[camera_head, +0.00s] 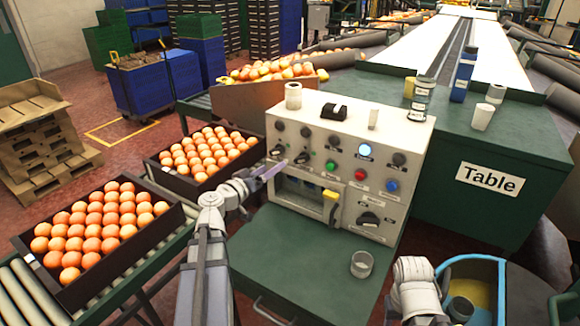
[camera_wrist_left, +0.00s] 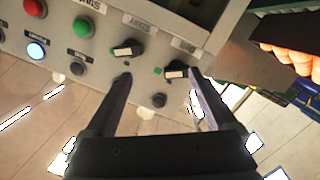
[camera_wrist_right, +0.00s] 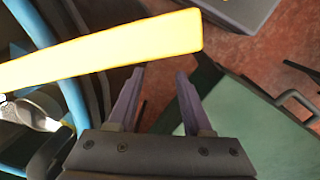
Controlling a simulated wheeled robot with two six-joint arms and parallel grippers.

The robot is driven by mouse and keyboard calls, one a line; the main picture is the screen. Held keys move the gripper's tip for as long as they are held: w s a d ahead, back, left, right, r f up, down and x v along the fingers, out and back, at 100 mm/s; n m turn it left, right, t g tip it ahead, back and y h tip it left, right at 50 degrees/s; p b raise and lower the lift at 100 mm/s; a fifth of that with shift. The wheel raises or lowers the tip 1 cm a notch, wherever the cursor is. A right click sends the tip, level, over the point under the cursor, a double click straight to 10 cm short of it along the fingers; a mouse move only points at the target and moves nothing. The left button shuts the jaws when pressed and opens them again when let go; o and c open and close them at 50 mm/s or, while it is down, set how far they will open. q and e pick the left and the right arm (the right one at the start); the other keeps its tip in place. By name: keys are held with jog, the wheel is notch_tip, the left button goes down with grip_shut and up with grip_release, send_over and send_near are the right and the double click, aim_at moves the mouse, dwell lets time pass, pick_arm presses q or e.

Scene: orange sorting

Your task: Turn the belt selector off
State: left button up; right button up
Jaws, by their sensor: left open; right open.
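The white control panel (camera_head: 330,135) carries dark selector knobs: a leftmost knob (camera_head: 277,152), one beside it (camera_head: 302,158), and a larger one at lower right (camera_head: 369,219). My left gripper (camera_head: 275,172) is open in front of the panel's left side. In the left wrist view, one knob (camera_wrist_left: 177,71) lies between the open fingers, near the right one; another knob (camera_wrist_left: 128,49) lies just beyond the left fingertip. Contact cannot be told. My right gripper (camera_wrist_right: 158,90) is open and empty.
A yellow handle (camera_head: 332,207) sticks out of the panel. Orange crates (camera_head: 85,232) stand at left. A blue-rimmed bin (camera_head: 475,262) is near my right arm.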

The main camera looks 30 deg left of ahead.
aim_at(274, 153)
pick_arm(q)
jog(key=shift+n+t+y, duration=0.4)
jog(key=shift+n+y, duration=0.1)
jog(key=shift+y, duration=0.2)
jog(key=shift+w+a+r, duration=0.1)
jog(key=shift+w+a, duration=0.3)
jog(key=shift+w, duration=0.85)
jog(key=shift+w+a+r, duration=0.1)
jog(key=shift+w+a, duration=0.35)
jog(key=shift+w, duration=0.85)
jog(key=shift+w+a, duration=0.4)
jog(key=shift+w, duration=0.85)
pick_arm(e)
jog(key=shift+w+d+f, duration=0.1)
jog(key=shift+d+f, duration=0.15)
jog(key=shift+f, duration=0.25)
pick_arm(q)
jog(key=shift+c, duration=0.3)
